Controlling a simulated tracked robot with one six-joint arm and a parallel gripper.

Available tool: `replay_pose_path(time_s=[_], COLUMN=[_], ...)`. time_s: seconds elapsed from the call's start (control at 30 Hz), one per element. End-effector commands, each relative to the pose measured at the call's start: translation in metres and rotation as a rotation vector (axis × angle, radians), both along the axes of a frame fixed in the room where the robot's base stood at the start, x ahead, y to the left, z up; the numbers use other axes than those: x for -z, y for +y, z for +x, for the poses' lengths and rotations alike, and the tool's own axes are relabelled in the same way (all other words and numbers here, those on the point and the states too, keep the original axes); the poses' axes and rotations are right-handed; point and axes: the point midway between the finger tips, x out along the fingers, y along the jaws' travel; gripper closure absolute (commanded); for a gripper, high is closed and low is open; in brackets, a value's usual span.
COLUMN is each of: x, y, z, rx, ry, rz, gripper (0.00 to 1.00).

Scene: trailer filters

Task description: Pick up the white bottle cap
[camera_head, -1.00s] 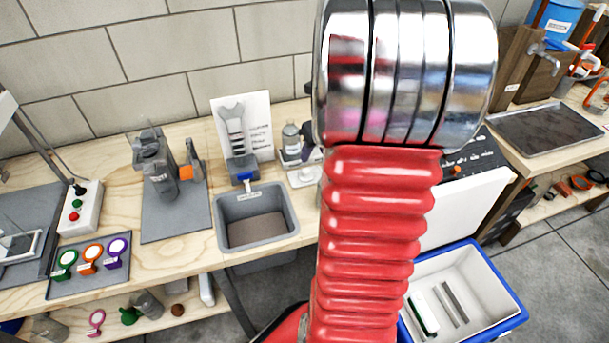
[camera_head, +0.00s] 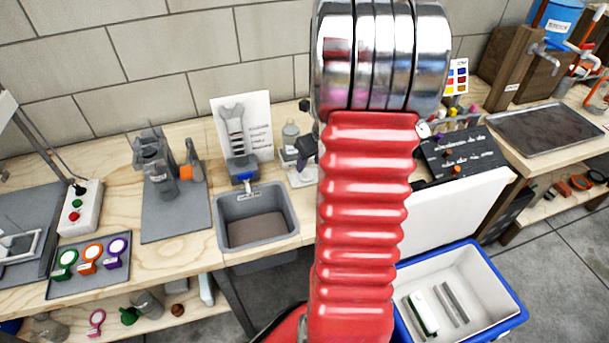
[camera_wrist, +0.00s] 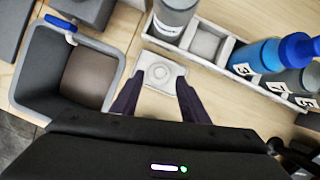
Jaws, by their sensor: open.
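The white bottle cap (camera_wrist: 159,73) shows in the wrist view as a round ring shape on a pale square plate on the wooden bench. In the head view the small white piece (camera_head: 302,178) is seen beside my arm, too small there to make out the cap. My gripper (camera_wrist: 160,90) is open, its two dark fingers reaching toward the plate, one on each side of the cap's near part. Nothing is held between them. I cannot tell how high the fingertips are above the bench.
A white divided rack (camera_wrist: 222,50) lies close behind and right, holding a grey bottle (camera_wrist: 176,14) and a blue bottle (camera_wrist: 255,57). My red arm hides the middle bench in the head view.

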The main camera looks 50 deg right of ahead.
Motion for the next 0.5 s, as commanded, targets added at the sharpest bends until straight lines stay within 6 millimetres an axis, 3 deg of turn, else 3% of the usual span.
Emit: replay_pose_path(time_s=[0.3,0.5], x=[0.034,0.045], y=[-0.002,-0.004], z=[0.011,0.016], rx=[-0.001,0.000], ry=[0.001,0.000], rz=[0.002,0.000], gripper=[0.59,0.59])
